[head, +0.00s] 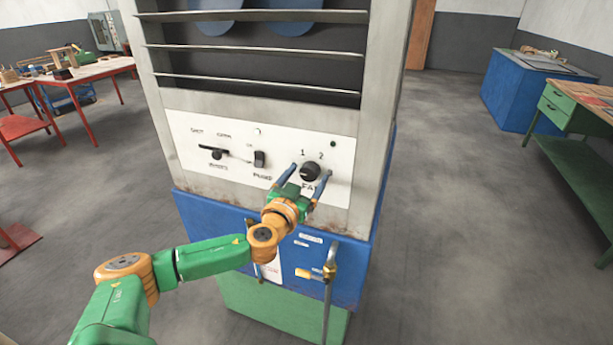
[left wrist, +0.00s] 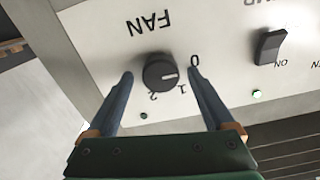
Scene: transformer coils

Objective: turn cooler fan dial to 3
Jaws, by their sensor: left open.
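The fan dial (head: 310,171) is a round black knob on the cooler's white control panel (head: 232,166). It also shows in the left wrist view (left wrist: 158,72), where its light mark points right, near the 0 and 1. The labels 0, 1 and 2 can be read there; no 3 is visible. My left gripper (head: 311,175) is open at the panel, with one blue finger on each side of the dial. In the left wrist view (left wrist: 160,75) gaps show between both fingers and the knob. My right gripper is not in view.
A pump rocker switch (head: 259,159) and a lever-like control (head: 216,153) are on the panel left of the dial. A pipe with a brass tap (head: 330,270) stands below. Red tables (head: 88,72) and a green workbench (head: 575,150) stand apart, with open floor around.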

